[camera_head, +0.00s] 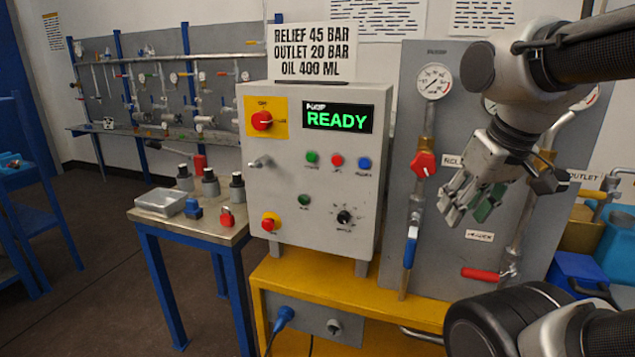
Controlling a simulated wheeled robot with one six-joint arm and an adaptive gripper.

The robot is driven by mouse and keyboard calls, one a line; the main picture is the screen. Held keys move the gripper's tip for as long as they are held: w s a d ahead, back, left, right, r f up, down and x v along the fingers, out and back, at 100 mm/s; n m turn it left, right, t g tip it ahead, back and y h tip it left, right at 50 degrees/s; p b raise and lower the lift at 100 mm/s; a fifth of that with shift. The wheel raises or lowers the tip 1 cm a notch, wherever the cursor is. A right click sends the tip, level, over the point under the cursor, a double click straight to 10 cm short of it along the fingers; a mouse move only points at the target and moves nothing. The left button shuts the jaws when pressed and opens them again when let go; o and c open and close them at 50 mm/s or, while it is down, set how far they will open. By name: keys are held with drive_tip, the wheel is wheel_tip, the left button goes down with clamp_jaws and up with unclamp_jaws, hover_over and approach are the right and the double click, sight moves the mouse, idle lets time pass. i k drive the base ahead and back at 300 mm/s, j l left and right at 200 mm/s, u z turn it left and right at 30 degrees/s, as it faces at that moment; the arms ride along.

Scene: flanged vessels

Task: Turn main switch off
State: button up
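The main switch (262,120) looks to be the red rotary knob on a yellow plate, at the upper left of the grey control box (256,200). Small lettering stands above and to the right of the knob; its exact setting is too small to tell. The box's display (338,117) reads READY in green. My gripper (468,208) is to the right of the box, in front of the grey valve panel, well apart from the switch. Its fingers point down and left, and they look spread with nothing held between them.
A red emergency-type button (270,222) on yellow, several coloured buttons and a black dial (344,217) share the box front. The panel has a gauge (434,81), a red valve handle (424,163) and a blue lever (410,252). A side table (190,232) stands left.

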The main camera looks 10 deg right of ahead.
sight(261, 120)
drive_tip(key=l+u, duration=0.1)
drive_tip(key=u, duration=0.25)
drive_tip(key=i+l+u, duration=0.15)
drive_tip(key=l, duration=0.15)
drive_tip(key=i+l+u, duration=0.2)
drive_tip(key=k+l, duration=0.05)
drive_tip(key=l, duration=0.05)
